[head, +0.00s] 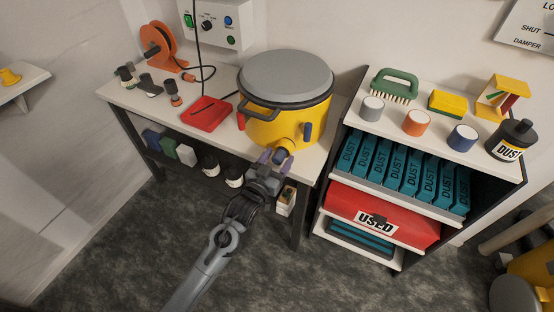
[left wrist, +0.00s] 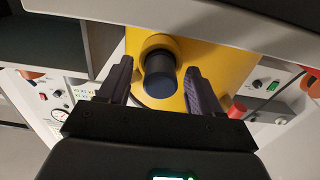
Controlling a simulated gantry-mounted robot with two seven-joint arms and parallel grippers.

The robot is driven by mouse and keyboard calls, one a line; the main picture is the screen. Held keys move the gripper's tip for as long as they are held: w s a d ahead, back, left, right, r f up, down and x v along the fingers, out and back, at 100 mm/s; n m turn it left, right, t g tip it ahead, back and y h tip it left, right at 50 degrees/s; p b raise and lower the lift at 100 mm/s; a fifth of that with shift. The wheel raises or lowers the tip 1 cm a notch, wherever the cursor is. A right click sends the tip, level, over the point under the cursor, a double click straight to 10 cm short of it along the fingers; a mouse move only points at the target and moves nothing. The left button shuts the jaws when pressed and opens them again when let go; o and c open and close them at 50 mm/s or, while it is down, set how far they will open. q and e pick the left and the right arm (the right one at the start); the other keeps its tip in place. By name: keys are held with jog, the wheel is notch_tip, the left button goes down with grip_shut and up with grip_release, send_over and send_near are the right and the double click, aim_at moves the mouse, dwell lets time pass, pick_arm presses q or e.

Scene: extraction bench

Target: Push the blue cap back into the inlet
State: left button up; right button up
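The yellow drum (head: 305,125) with a grey lid stands on the bench, and its short yellow inlet (head: 291,143) points toward the front. The blue cap (head: 280,154) is at the inlet's mouth, partly hidden by my gripper. In the left wrist view, the dark blue cap (left wrist: 160,77) sticks out of the inlet's round opening. My left gripper (head: 275,161) is in front of the inlet. Its fingers are open, one on each side of the cap, with gaps visible in the left wrist view. My right gripper is not in view.
A red pad (head: 206,113) lies left of the drum on the bench (head: 222,88). A shelf unit (head: 337,150) with several teal dust boxes stands close on the right. Dark floor in front is clear.

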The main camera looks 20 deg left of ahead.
pick_arm(q)
jog(key=shift+s+a, duration=0.1)
jog(key=shift+s, duration=0.35)
jog(key=s+a+p, duration=0.1)
jog(key=s+p, duration=0.3)
jog(key=s, duration=0.6)
jog(key=shift+a, duration=0.2)
